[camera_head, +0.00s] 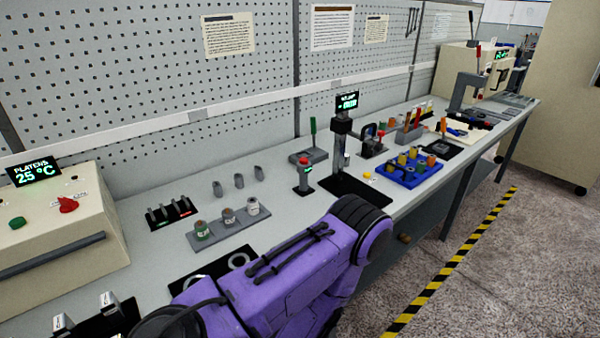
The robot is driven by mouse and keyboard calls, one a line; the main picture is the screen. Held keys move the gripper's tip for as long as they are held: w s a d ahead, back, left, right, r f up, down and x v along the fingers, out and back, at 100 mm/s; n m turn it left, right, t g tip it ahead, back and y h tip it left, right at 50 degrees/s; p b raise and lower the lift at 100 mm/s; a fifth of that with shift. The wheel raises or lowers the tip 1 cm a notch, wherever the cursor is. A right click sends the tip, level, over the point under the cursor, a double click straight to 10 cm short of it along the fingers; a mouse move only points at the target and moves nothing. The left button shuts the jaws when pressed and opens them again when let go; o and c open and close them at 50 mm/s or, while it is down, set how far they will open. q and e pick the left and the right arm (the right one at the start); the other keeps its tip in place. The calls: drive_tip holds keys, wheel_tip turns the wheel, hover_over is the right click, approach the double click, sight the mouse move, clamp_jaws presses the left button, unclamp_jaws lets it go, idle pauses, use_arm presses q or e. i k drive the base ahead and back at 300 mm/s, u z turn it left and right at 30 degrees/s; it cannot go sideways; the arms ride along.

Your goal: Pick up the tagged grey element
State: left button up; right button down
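Three small grey upright pieces stand on the bench near the back wall: a left one (213,185), a middle one (239,181) and a right one (259,172). I cannot make out a tag on any of them. In front of them a grey tray (222,238) holds three short cylinders, one with a green band (202,230), one grey-white (228,216) and one with a red mark (253,206). A purple arm of mine crosses the foreground and hides part of the bench. Neither gripper shows.
A beige platen box (85,222) reading 25 °C stands at left. A black slotted holder (172,213) is near the tray. A red-topped post (304,175), a display stand (341,140) and a blue tray (431,173) of coloured parts stand further right.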

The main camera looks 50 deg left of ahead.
sight(228, 214)
drive_tip(key=z, duration=0.35)
drive_tip(key=i, duration=1.05)
drive_tip(key=u, duration=3.25)
drive_tip(key=i, duration=0.5)
drive_tip(key=u, duration=0.15)
